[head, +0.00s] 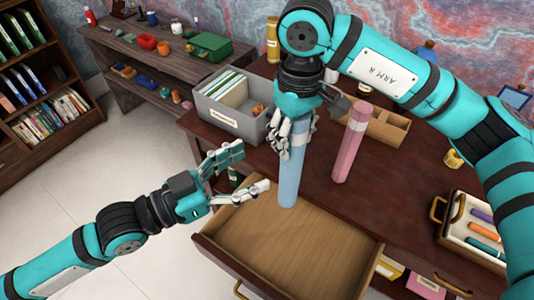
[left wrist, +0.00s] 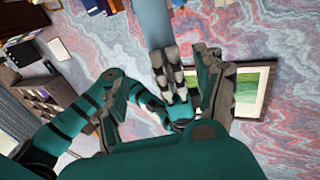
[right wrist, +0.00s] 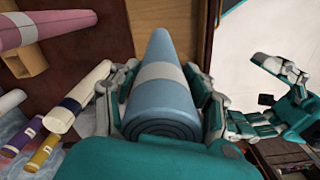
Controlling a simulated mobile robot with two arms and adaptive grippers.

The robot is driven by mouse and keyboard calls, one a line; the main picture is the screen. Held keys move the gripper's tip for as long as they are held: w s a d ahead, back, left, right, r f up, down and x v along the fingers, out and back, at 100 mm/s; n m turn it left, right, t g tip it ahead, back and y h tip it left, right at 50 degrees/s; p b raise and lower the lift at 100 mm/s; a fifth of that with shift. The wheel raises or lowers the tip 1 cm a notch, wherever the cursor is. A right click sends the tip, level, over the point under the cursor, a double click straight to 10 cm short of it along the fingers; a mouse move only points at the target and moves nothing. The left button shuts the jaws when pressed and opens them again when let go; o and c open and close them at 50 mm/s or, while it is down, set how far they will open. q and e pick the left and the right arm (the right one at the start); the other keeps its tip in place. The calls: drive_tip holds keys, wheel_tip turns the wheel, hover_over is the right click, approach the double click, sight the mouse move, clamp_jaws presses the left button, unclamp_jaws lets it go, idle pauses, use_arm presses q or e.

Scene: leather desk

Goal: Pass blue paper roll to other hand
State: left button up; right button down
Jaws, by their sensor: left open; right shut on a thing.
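The blue paper roll (head: 290,178) is a long light-blue cylinder with a pale band. It hangs roughly upright above the open drawer. My right gripper (head: 293,135) is shut on its upper part; the right wrist view shows the roll (right wrist: 162,95) between the fingers. My left gripper (head: 250,168) is open and empty, to the left of the roll, its fingers pointing toward the roll's lower half with a small gap. In the left wrist view the roll (left wrist: 155,22) shows at the top, beyond the open fingers.
A pink roll (head: 351,142) stands on the desk to the right of the blue one. The open drawer (head: 285,255) lies below and looks empty. A grey file box (head: 225,120) and a wooden divided tray (head: 385,125) stand behind. A case of coloured markers (head: 480,230) is at the right.

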sight(298, 145)
use_arm(q)
drive_tip(key=x, duration=1.1)
drive_tip(key=shift+w+d, duration=0.1)
drive_tip(key=shift+w, duration=0.05)
drive_tip(key=c, duration=1.4)
use_arm(e)
drive_tip(key=shift+w, duration=0.1)
use_arm(q)
drive_tip(key=shift+s+d, duration=0.1)
drive_tip(key=shift+s, duration=0.1)
drive_tip(key=shift+c, duration=0.2)
use_arm(e)
drive_tip(key=c, duration=0.5)
unclamp_jaws()
drive_tip(key=shift+a+r, duration=0.1)
drive_tip(key=shift+r, duration=0.05)
